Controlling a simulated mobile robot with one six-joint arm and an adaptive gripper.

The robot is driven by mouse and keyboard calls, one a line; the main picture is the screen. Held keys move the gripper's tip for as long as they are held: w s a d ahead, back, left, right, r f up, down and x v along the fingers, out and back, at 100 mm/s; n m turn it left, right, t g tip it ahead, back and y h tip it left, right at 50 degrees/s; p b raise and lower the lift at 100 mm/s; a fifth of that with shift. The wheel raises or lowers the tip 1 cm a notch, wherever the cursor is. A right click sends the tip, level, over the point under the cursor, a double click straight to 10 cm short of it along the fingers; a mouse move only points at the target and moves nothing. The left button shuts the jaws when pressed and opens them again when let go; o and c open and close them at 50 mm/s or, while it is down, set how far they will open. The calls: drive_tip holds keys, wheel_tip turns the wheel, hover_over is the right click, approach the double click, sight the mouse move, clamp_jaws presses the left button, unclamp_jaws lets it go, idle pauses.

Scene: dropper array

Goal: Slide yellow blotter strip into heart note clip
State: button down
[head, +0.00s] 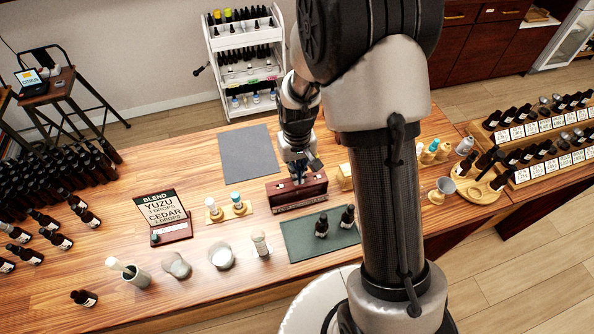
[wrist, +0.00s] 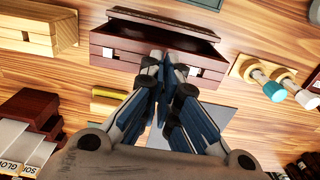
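My gripper (wrist: 165,66) points down over a dark red wooden box (wrist: 112,43) with a raised or open top and pale square marks on its front. In the head view my gripper (head: 299,170) is just above or behind that box (head: 300,196). The fingertips are together, and I see nothing between them. A short yellow piece (wrist: 107,92), possibly the yellow blotter strip, lies left of the fingers in the wrist view, its right end partly hidden by a finger. I cannot make out which thing is the heart note clip.
A light wooden box (wrist: 40,28) and a dark box (wrist: 30,108) stand left in the wrist view. A holder with capped vials (wrist: 255,72) is right. A grey mat (head: 247,155) is clear. A green mat (head: 300,243) holds dark bottles. Cups (head: 222,254) stand near the front edge.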

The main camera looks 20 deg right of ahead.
drive_tip(key=shift+f, duration=0.1)
drive_tip(key=c, duration=1.7)
unclamp_jaws()
wheel_tip(320, 180, up, 11)
drive_tip(key=s+r+t+b, duration=0.2)
drive_tip(key=s+r+b, duration=0.45)
drive_tip(key=s, duration=0.45)
drive_tip(key=s+f+t+b, duration=0.1)
drive_tip(key=s, duration=0.2)
drive_tip(key=s+b, duration=0.2)
drive_tip(key=s, duration=0.2)
drive_tip(key=s+f+t+b, duration=0.1)
drive_tip(key=s, duration=0.2)
drive_tip(key=shift+s+f+t+b, duration=0.2)
drive_tip(key=shift+f+t+b, duration=0.1)
